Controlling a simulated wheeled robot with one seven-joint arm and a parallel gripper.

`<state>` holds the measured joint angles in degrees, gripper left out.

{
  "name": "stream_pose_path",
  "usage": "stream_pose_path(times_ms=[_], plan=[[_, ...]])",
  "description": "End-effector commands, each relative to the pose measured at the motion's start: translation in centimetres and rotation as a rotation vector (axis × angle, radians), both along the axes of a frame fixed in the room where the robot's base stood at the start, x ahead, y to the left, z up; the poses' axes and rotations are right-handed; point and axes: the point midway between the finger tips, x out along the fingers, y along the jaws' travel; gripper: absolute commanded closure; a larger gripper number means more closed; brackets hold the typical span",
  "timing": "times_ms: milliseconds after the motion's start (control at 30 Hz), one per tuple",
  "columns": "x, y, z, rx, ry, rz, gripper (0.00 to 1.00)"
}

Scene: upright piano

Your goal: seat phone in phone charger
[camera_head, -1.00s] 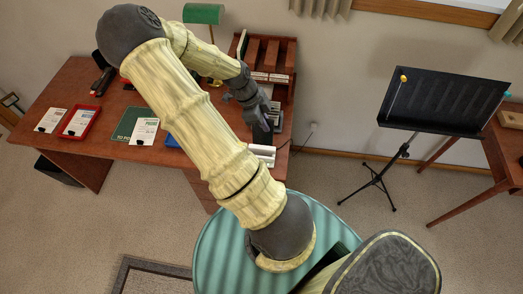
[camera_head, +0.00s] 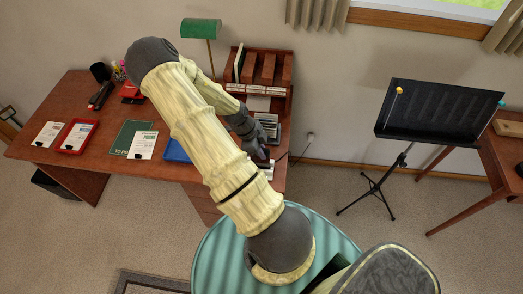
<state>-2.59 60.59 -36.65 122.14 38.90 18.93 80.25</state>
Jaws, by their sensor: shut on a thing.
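My gripper (camera_head: 259,151) is at the right end of the desk, close to its front edge, mostly hidden behind my own arm. It is shut on the phone (camera_head: 262,155), of which only a small dark, purplish piece shows by the fingers. A pale, low object (camera_head: 267,169), which looks like the phone charger, sits just below the gripper in the picture, at the desk's front right. It is partly covered by my arm. I cannot tell whether the phone touches the charger.
The wooden desk (camera_head: 100,128) holds a red tray (camera_head: 77,136), a green board (camera_head: 131,137) and a green lamp (camera_head: 201,29). A grey slotted item (camera_head: 269,124) stands just behind my gripper, below a wooden organizer (camera_head: 266,73). A music stand (camera_head: 440,112) is to the right.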

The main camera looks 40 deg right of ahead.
Motion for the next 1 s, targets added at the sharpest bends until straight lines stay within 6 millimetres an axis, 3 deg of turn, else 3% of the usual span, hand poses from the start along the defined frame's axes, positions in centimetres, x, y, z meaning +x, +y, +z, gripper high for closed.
stream_pose_path(times_ms=[333, 400, 467, 767, 1000], plan=[[0.0, 0.0, -0.4, 0.000, 0.000, 0.001, 1.00], [0.0, 0.0, -0.3, 0.000, 0.000, 0.001, 0.80], [0.0, 0.0, -0.3, 0.000, 0.000, 0.001, 0.70], [0.0, 0.0, -0.1, 0.000, 0.000, 0.001, 0.70], [0.7, 0.5, 1.7, -0.002, -0.003, 0.004, 0.70]])
